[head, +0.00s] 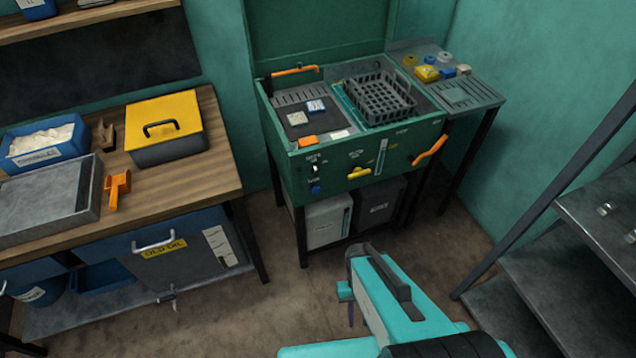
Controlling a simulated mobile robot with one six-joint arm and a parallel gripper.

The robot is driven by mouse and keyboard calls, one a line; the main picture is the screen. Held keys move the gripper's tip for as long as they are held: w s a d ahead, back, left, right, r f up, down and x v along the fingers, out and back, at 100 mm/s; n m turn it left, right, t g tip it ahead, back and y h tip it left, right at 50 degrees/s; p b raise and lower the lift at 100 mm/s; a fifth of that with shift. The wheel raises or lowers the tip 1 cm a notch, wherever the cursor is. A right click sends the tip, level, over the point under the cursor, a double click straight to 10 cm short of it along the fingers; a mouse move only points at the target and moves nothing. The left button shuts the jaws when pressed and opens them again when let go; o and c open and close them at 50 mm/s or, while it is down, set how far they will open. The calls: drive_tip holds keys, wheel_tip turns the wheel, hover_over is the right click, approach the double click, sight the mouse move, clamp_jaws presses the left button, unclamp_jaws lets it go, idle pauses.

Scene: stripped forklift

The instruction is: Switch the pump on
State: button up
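The green wash station (290,180) stands against the back wall, and its front panel faces me. On the panel's left is a small black-and-white switch (315,167) with a blue round knob or button (316,190) below it. A yellow handle (360,173) sits mid-panel beside a clear upright gauge (381,157). An orange lever (430,151) is on the right. The labels are too small to read, so I cannot tell which control is the pump's. My gripper (347,300) is in front of the station, low and well apart from the panel. Its fingers are mostly hidden.
A wooden bench (215,150) on the left bears a yellow box (165,117), a blue bin (72,150) and a grey tray (50,215). Dark metal shelves (590,240) with a sloping post stand on the right. The floor (290,310) before the station is clear.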

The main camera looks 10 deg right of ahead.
wheel_tip(320, 180, down, 9)
drive_tip(key=b, duration=0.7)
drive_tip(key=shift+b, duration=0.4)
drive_tip(key=shift+s, duration=0.15)
